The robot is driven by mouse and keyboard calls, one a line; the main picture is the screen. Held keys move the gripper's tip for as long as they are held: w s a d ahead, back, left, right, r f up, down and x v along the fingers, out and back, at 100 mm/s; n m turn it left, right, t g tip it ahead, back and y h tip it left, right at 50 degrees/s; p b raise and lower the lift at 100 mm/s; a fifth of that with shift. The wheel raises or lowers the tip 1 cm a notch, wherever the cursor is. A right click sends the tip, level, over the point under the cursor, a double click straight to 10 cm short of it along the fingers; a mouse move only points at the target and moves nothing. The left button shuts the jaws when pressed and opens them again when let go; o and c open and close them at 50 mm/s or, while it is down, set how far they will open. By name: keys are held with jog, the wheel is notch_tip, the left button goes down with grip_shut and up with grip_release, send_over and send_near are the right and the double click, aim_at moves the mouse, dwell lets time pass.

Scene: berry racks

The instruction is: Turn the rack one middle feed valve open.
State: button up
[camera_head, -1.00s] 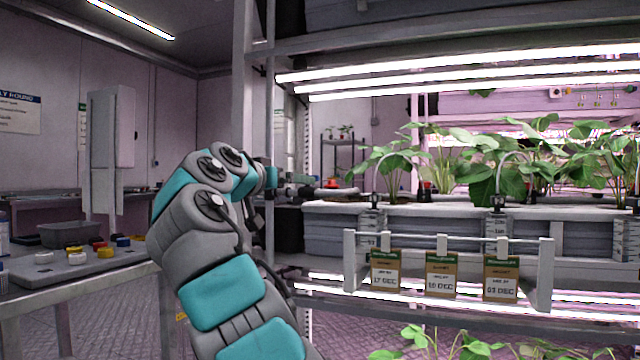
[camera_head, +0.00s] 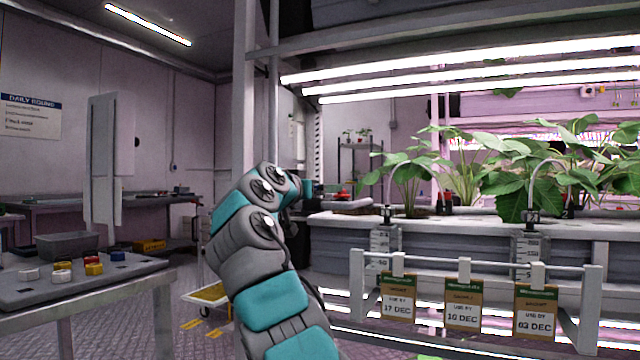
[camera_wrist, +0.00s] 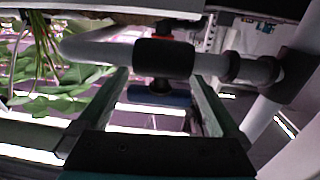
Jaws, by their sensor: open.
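In the wrist view a dark valve body (camera_wrist: 163,58) sits on a pale grey pipe (camera_wrist: 95,47) that runs across the picture. A blue bar (camera_wrist: 158,97), seemingly its handle, lies crosswise just below the body. A small red part (camera_wrist: 163,30) shows above it. My gripper (camera_wrist: 160,85) is open, with one finger on each side of the blue bar and a gap at both. Whether this valve is the middle one cannot be told.
The rack's white planting trough (camera_head: 470,228) holds leafy plants. A rail with several date cards (camera_head: 463,305) hangs on its front. A rack post (camera_head: 250,80) stands beside my arm. A side table (camera_head: 90,285) with a grey bin (camera_head: 67,245) and coloured caps stands left.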

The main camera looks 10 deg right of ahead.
jog(key=shift+w+d, duration=0.35)
jog(key=c, duration=1.2)
jog(key=shift+a+f+b, duration=0.1)
jog(key=shift+f+b, duration=0.05)
jog(key=shift+b, duration=0.15)
jog(key=shift+c, duration=0.2)
